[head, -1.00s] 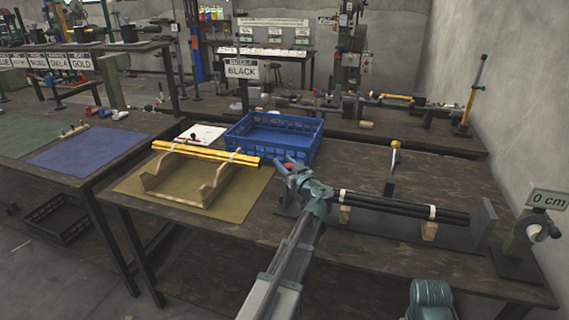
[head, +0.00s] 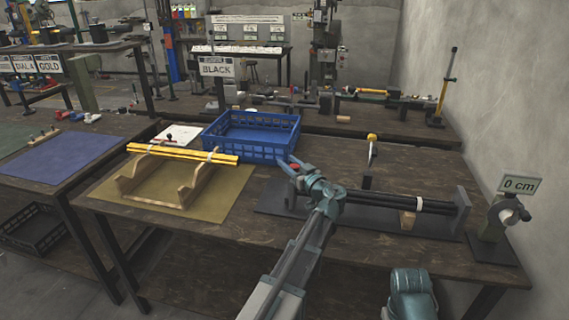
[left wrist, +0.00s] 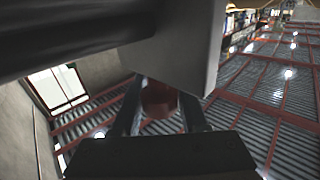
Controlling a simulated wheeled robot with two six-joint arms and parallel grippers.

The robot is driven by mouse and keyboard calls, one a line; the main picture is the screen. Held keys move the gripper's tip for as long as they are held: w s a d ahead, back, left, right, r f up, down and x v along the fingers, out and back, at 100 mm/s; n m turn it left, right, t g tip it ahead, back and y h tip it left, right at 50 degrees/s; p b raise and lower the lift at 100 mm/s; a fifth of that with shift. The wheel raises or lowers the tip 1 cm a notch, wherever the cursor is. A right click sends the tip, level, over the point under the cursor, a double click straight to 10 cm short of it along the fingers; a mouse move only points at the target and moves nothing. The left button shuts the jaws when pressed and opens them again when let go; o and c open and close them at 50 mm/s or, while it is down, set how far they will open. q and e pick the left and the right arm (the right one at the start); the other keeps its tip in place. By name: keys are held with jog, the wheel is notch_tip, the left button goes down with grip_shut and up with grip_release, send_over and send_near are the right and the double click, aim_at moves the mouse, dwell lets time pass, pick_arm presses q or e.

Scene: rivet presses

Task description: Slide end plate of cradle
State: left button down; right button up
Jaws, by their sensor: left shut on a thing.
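The cradle (head: 340,222) is a dark base on the right of the table. It carries a bundle of black rods (head: 385,201) with a white band. A grey upright end plate (head: 462,210) stands at its right end. Another upright plate (head: 290,190) shows at its left end, beside my left gripper (head: 308,180). The gripper is shut at a red knob (head: 295,167) and covers the rods' left end. In the left wrist view a reddish round part (left wrist: 158,100) sits between the fingers, below a grey plate (left wrist: 180,50).
A lever with a yellow knob (head: 372,137) stands behind the rods. A "0 cm" sign (head: 521,185) is at the right edge. A blue crate (head: 250,135) and a wooden rack with yellow rods (head: 180,153) stand left. Bare table lies in front of the cradle.

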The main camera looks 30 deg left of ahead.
pick_arm(q)
jog(key=shift+c, duration=2.1)
grip_release()
jog(key=shift+d, duration=0.15)
jog(key=v, duration=1.3)
jog(key=shift+s+d, duration=0.15)
jog(key=shift+s, duration=0.1)
